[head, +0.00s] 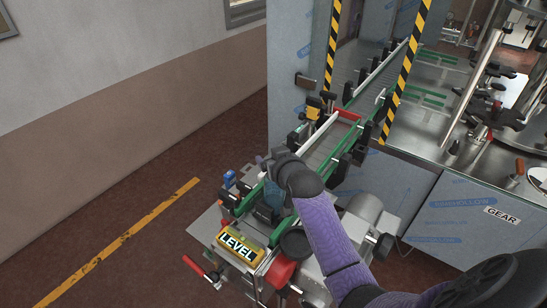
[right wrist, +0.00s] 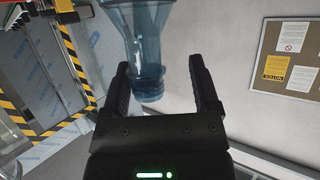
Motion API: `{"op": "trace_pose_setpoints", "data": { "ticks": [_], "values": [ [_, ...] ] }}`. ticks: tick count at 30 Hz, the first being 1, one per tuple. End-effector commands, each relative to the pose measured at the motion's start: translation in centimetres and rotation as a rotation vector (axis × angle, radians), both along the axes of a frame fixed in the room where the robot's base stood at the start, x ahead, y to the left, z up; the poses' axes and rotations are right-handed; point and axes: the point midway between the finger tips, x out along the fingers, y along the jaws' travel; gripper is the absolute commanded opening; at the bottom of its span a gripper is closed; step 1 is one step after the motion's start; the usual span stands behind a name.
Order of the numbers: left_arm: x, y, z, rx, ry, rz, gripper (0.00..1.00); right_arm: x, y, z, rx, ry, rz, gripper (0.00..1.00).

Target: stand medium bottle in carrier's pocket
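In the right wrist view a translucent blue bottle (right wrist: 140,35) shows with its narrow neck (right wrist: 148,88) between my right gripper's fingers (right wrist: 165,80). A clear gap shows between the neck and the right-hand finger, so the gripper is open around the neck. In the head view my right gripper (head: 275,168) is over the near end of the green-railed conveyor (head: 318,155). A dark bluish shape (head: 270,197) below it may be the bottle, partly hidden by the gripper. I cannot make out the carrier or its pocket. My left gripper is not in view.
A yellow LEVEL sign (head: 238,247) and a red-handled lever (head: 196,267) are at the conveyor's near end. Striped posts (head: 405,70) flank the conveyor at the machine opening. A steel cabinet marked GEAR (head: 480,215) stands right. The floor at left is clear.

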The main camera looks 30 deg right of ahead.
Motion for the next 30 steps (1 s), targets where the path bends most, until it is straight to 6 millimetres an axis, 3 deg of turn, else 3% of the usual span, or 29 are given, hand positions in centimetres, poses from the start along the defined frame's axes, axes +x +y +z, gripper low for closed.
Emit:
{"op": "trace_pose_setpoints", "data": {
  "ticks": [11,24,30],
  "values": [
    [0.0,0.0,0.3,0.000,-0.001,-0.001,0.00,-0.5,0.1,0.5,0.000,0.000,0.000,0.82],
    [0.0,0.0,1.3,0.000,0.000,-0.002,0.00,-9.6,1.9,4.3,0.000,0.001,0.000,0.82],
    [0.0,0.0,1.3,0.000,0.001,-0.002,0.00,-10.9,2.1,4.8,0.001,0.002,0.000,0.82]
  ]
}}
